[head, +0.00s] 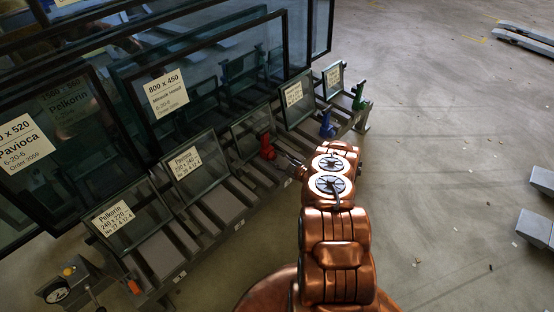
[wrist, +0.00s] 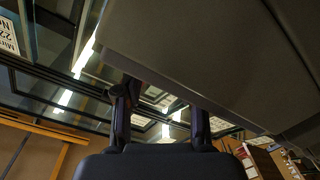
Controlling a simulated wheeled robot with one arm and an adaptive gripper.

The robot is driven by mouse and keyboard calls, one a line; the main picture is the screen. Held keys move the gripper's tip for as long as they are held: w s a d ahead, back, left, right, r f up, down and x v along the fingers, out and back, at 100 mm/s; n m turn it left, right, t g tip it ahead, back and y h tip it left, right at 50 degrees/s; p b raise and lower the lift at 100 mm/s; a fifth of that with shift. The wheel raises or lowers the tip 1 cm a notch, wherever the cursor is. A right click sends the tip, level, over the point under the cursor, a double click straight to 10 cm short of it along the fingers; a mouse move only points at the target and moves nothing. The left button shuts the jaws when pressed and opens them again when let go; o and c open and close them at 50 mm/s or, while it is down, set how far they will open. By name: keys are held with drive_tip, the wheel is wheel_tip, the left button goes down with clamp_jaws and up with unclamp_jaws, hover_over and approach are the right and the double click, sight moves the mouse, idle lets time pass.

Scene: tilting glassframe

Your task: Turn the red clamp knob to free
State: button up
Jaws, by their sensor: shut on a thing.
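The red clamp knob (head: 267,146) is on the tilting frame rack (head: 240,213), in front of a small glass pane with a dark frame (head: 250,132). My gripper (head: 282,160) reaches it from the right in the head view and is shut on it. In the wrist view my gripper (wrist: 161,112) shows two dark fingers some way apart. A grey panel (wrist: 205,60) covers much of that view, and the fingertips and their contact with the knob are largely hidden there.
A blue knob (head: 327,124) and a green knob (head: 358,97) stand further along the rack to the right. Large labelled glass panes (head: 215,75) stand behind. A gauge (head: 57,294) is at lower left. The concrete floor at right is mostly clear.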

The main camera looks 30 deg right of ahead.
drive_tip(key=shift+a, duration=0.1)
drive_tip(key=o, duration=1.1)
drive_tip(key=shift+o, duration=0.2)
drive_tip(key=shift+s+d, duration=0.3)
drive_tip(key=shift+s, duration=0.15)
drive_tip(key=v, duration=0.7)
drive_tip(key=shift+a, duration=0.1)
